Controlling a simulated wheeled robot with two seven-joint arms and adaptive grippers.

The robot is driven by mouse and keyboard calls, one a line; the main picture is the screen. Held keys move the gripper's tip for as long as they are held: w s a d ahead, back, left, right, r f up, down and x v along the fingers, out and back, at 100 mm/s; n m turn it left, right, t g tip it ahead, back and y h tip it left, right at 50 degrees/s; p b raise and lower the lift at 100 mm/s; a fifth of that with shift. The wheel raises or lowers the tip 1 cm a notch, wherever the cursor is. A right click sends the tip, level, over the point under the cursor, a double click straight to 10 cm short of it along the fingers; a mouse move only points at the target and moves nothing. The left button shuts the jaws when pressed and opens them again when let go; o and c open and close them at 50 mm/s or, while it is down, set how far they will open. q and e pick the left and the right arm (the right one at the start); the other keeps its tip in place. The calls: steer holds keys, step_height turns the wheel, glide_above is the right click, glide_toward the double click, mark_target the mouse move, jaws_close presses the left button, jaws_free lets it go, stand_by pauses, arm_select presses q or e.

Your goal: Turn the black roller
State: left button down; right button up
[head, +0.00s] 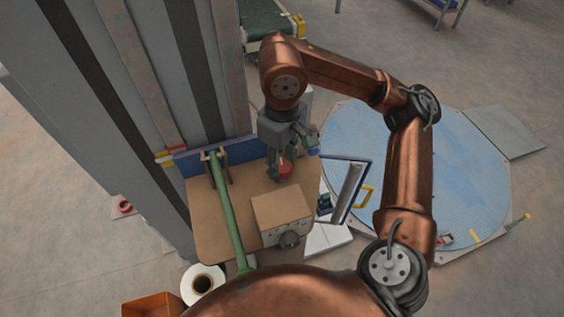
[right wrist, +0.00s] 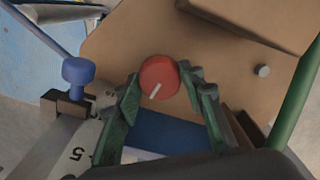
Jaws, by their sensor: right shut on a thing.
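My right gripper (head: 285,163) reaches down over the tan table (head: 215,225). It is shut on a red knob (right wrist: 158,76) with a white pointer line, one finger on each side. The knob also shows as a red patch under the gripper in the head view (head: 286,170), partly hidden by the fingers. I cannot pick out a black roller for sure. A dark round knob (head: 289,240) sits on the front of a tan box (head: 281,207) on the table. My left gripper is not in view.
A green bar (head: 226,210) runs along the table's left side. A blue knob (right wrist: 77,70) stands close to my right gripper. A framed part with a yellow handle (head: 368,194) is to the right, beside a blue round platform (head: 440,165). A tall grey column (head: 110,80) rises at left.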

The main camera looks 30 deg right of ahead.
stand_by(0.5)
steer(key=o, duration=1.2)
steer(key=shift+c, duration=0.2)
steer(key=shift+r, duration=0.1)
step_height(320, 180, up, 12)
